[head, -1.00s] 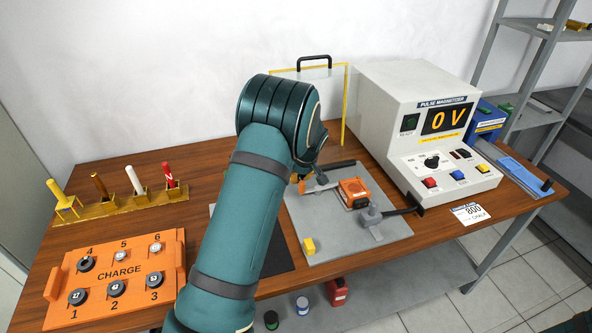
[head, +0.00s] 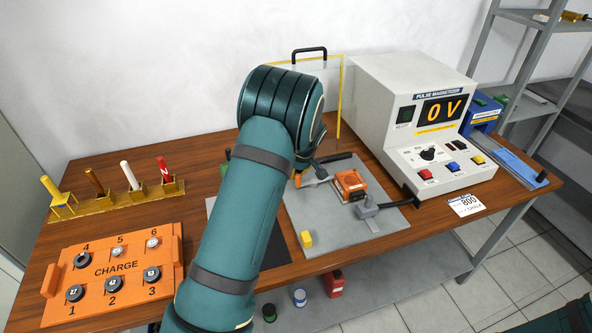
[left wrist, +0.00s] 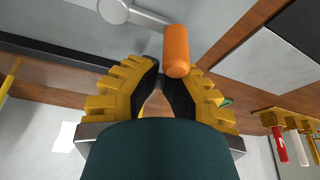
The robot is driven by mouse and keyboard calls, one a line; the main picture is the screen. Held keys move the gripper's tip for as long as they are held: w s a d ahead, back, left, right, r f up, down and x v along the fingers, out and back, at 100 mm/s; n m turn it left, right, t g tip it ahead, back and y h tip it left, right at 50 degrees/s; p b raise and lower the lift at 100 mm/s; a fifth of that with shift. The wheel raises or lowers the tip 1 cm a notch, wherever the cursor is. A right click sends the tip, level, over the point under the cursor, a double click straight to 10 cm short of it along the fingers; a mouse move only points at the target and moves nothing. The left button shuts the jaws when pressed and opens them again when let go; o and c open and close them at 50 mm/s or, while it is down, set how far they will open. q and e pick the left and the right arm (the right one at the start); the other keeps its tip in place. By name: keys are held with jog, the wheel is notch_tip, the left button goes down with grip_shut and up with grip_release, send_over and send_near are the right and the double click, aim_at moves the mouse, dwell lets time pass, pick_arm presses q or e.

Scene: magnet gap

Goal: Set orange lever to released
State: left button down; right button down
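The orange lever handle (left wrist: 177,50) is a short cylinder on a pale metal arm. In the left wrist view it lies right by the fingertips, toward the right finger. In the head view a small orange piece (head: 321,173), likely the same handle, shows just past my wrist. My left gripper (left wrist: 158,72) has yellow ribbed fingers with black pads. The tips converge and look shut beside the handle, with nothing clearly between them. In the head view my arm hides most of this gripper. My right gripper is not in view.
An orange charge tray (head: 115,262) and a rack of sticks (head: 120,204) are at left.

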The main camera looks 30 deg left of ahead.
pick_arm(q)
jog(key=shift+s+d+n, duration=0.1)
jog(key=shift+s+n, duration=0.1)
jog(key=shift+n, duration=0.3)
jog(key=n, duration=0.1)
jog(key=s+d+n+g+p, duration=0.1)
jog(key=n, duration=0.1)
jog(key=shift+s+g+p, duration=0.2)
jog(key=shift+g+p, duration=0.1)
jog(key=n, duration=0.1)
jog(key=s+d+n+g+p, duration=0.1)
jog(key=n, duration=0.1)
jog(key=d+n+p, duration=0.1)
jog(key=n, duration=0.1)
jog(key=shift+s+r, duration=0.1)
jog(key=shift+s, duration=0.05)
jog(key=n, duration=0.1)
jog(key=d+n+g+p, duration=0.1)
jog(key=shift+s+d+n, duration=0.1)
jog(key=shift+s+n, duration=0.05)
jog(key=shift+n, duration=0.25)
jog(key=d+n+g+p, duration=0.1)
jog(key=n, duration=0.2)
jog(key=shift+d+h, duration=0.2)
jog(key=shift+h, duration=0.2)
jog(key=shift+d, duration=0.5)
